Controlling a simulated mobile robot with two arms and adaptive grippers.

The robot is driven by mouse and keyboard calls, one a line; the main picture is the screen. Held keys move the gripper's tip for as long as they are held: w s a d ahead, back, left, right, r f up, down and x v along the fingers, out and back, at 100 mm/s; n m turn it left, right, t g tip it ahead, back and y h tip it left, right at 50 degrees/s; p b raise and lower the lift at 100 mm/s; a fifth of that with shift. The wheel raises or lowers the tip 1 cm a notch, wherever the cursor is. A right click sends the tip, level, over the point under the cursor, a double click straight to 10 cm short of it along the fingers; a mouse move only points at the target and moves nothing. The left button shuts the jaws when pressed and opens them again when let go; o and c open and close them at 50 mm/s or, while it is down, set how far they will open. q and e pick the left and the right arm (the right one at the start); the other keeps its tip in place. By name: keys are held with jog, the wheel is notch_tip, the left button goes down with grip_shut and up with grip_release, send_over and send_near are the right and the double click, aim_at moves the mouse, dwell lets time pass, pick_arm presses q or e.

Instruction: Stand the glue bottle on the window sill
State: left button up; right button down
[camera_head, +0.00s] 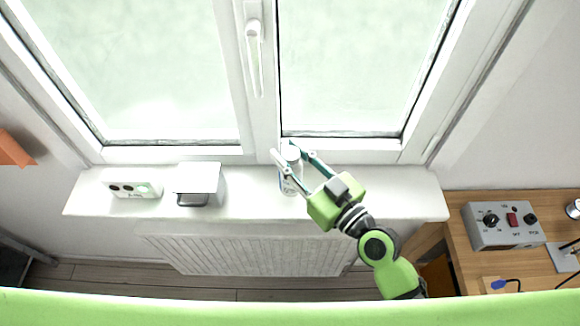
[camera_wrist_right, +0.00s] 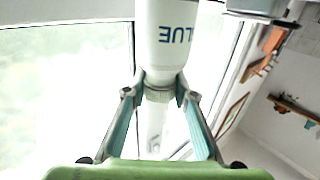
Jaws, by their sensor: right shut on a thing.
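The white glue bottle (camera_head: 289,184) is in my right gripper (camera_head: 291,156), over the white window sill (camera_head: 245,200) in front of the middle window post. It looks about upright in the head view; whether its base touches the sill I cannot tell. In the right wrist view the bottle (camera_wrist_right: 175,35) shows blue lettering upside down, and the fingers of the right gripper (camera_wrist_right: 160,95) are closed on both sides of its narrow neck. My left gripper is not in view.
The sill is clear right of the bottle. A wooden desk (camera_head: 455,240) with a grey control box (camera_head: 503,236) is at the right.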

aim_at(298, 172)
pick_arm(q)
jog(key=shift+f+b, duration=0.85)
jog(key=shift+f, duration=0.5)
pick_arm(e)
jog(key=shift+f, duration=1.45)
jog(key=c, duration=2.1)
grip_release()
jog(key=shift+f, duration=0.2)
jog(key=o, duration=0.4)
jog(key=shift+r, duration=0.1)
jog(key=shift+r, duration=0.2)
pick_arm(q)
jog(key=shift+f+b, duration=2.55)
jog(key=shift+b, duration=0.05)
pick_arm(e)
jog(key=shift+v, duration=6)
